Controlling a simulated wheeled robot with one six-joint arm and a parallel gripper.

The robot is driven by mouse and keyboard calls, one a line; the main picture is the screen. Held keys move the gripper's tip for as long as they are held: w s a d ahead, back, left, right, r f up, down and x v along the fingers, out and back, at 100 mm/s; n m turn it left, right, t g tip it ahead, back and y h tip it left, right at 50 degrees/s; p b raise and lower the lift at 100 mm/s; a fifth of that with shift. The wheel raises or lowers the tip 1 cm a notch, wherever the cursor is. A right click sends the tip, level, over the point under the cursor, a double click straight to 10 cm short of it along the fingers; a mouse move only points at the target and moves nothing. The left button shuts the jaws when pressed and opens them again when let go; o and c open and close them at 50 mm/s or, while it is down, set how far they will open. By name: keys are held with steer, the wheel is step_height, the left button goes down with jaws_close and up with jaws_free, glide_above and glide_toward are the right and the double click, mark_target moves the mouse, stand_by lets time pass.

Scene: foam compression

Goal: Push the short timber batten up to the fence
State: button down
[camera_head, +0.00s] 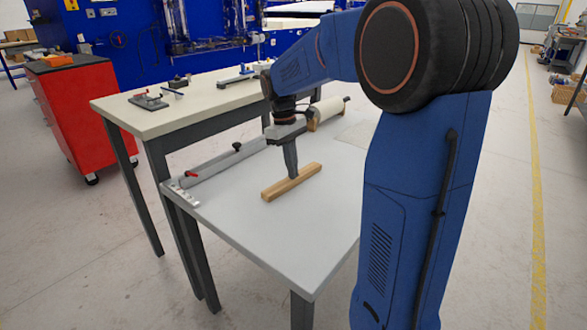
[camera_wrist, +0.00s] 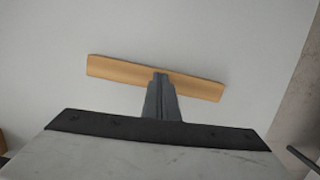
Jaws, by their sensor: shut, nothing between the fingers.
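The short timber batten (camera_head: 277,190) lies flat on the grey-white table, in front of a long grey bar along the far left edge, which looks like the fence (camera_head: 212,164). There is a clear strip of tabletop between batten and fence. My gripper (camera_head: 292,174) points down with its fingers shut and empty, its tip at the batten's middle. In the wrist view the batten (camera_wrist: 115,70) runs across the picture, slightly tilted, and the shut fingers (camera_wrist: 160,80) overlap its near edge. I cannot tell whether the tip touches it. The fence is not seen in the wrist view.
A red-handled clamp (camera_head: 190,174) and a black knob (camera_head: 237,146) sit at the fence. A pale roll on a wooden block (camera_head: 325,112) stands at the table's back. The front of the tabletop (camera_head: 285,245) is clear. A second bench (camera_head: 190,110) stands behind.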

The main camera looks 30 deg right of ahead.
steer(key=w+a, duration=0.2)
steer(key=w, duration=0.3)
steer(key=w+a, duration=0.2)
steer(key=w, duration=0.4)
steer(key=w+a, duration=0.3)
steer(key=w, duration=0.3)
steer(key=shift+f, duration=0.4)
step_height(320, 180, up, 18)
steer(key=w+a, duration=0.1)
steer(key=w, duration=0.2)
steer(key=t, duration=0.2)
glide_toward(261, 166)
steer(key=s+d+r, duration=0.2)
steer(key=s+r, duration=0.2)
steer(key=shift+y, duration=0.4)
step_height(261, 166, down, 11)
steer(key=shift+w+r, duration=0.15)
steer(key=shift+r, duration=0.05)
steer(key=shift+w+a+r, duration=0.1)
steer(key=shift+w+a, duration=0.1)
steer(key=shift+w, duration=0.3)
steer(key=shift+w+a, duration=0.15)
steer(key=shift+w, duration=0.4)
steer(key=shift+w+a, duration=0.3)
steer(key=shift+w, duration=0.55)
